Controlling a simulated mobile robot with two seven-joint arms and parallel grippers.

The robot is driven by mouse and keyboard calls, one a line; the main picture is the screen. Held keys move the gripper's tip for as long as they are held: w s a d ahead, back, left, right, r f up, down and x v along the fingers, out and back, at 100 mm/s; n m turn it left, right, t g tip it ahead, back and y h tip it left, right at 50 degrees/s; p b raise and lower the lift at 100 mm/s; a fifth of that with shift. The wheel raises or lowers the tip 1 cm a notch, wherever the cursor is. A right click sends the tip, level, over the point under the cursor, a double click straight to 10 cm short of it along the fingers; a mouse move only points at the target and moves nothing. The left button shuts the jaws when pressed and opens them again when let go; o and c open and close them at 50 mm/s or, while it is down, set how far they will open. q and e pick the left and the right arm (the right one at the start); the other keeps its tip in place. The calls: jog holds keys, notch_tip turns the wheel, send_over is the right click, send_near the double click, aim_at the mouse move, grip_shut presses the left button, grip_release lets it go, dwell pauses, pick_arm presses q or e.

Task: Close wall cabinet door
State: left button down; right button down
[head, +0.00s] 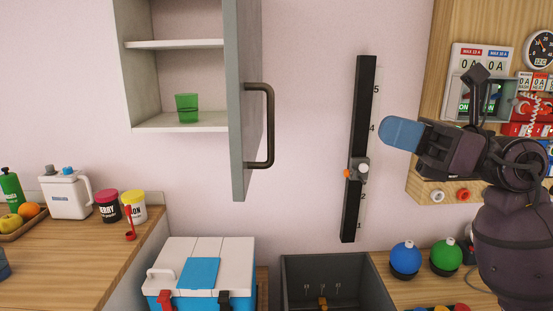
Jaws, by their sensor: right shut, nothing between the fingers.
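The wall cabinet (141,60) hangs at the upper left, with two shelf boards and a green cup (187,108) on its lower board. Its grey door (240,100) stands open, swung out from the cabinet's right side. A dark bar handle (269,125) is on the door's right-hand face. My right gripper (402,134), with blue fingertips, is shut and empty. It is right of the door and handle, apart from both, in front of the wall near the vertical scale. My left gripper is out of view.
A black vertical scale with a slider (358,170) is on the wall between door and gripper. Below are a blue and white cooler (203,268), a dark sink-like box (333,265), and blue and green round bottles (405,258). A wooden panel with gauges (449,95) is at right.

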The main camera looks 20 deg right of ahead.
jog(key=w+a+f+h+p, duration=0.1)
jog(key=w+a, duration=0.3)
jog(key=a, duration=0.2)
jog(key=w+a+f+h+p, duration=0.1)
jog(key=w+a+f+p, duration=0.1)
jog(key=a, duration=0.4)
jog(key=shift+w+a+f+n+g, duration=0.15)
jog(key=shift+w+f+n+g, duration=0.2)
jog(key=shift+w, duration=0.5)
jog(key=shift+r, duration=0.1)
jog(key=shift+a, duration=0.15)
